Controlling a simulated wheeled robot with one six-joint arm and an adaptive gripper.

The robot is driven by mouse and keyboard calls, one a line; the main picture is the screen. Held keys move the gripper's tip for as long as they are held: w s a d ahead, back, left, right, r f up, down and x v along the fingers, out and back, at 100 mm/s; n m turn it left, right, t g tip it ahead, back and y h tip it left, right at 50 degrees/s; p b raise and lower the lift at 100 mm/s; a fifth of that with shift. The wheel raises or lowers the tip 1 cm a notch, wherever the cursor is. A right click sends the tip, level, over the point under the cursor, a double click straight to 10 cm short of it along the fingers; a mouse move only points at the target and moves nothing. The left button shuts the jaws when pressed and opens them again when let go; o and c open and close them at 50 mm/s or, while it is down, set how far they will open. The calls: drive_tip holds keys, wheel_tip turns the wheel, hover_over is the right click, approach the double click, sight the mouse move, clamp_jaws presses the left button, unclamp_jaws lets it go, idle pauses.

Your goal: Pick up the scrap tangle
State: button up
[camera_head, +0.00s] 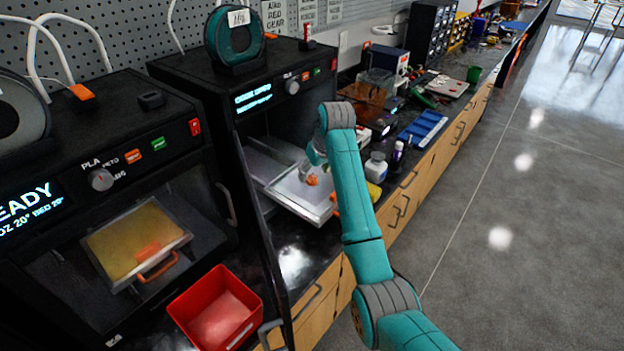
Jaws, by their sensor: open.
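A small orange lump that looks like the scrap tangle (312,180) lies on the pale metal build plate (290,188) sticking out of the second printer. My gripper (312,168) is small in the view, at the end of my teal arm, just above the orange lump. Its jaws are open. I cannot tell whether the fingertips touch the lump or are apart from it. Part of the plate is hidden behind my arm.
The second black printer (262,62) stands over the plate's back end. An open red bin (220,308) sits at the front. White and dark bottles (376,168) and a blue tray (423,128) stand on the counter to the right. The grey floor (510,220) is clear.

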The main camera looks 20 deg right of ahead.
drive_tip(key=shift+x, duration=1.1)
drive_tip(key=c, duration=0.8)
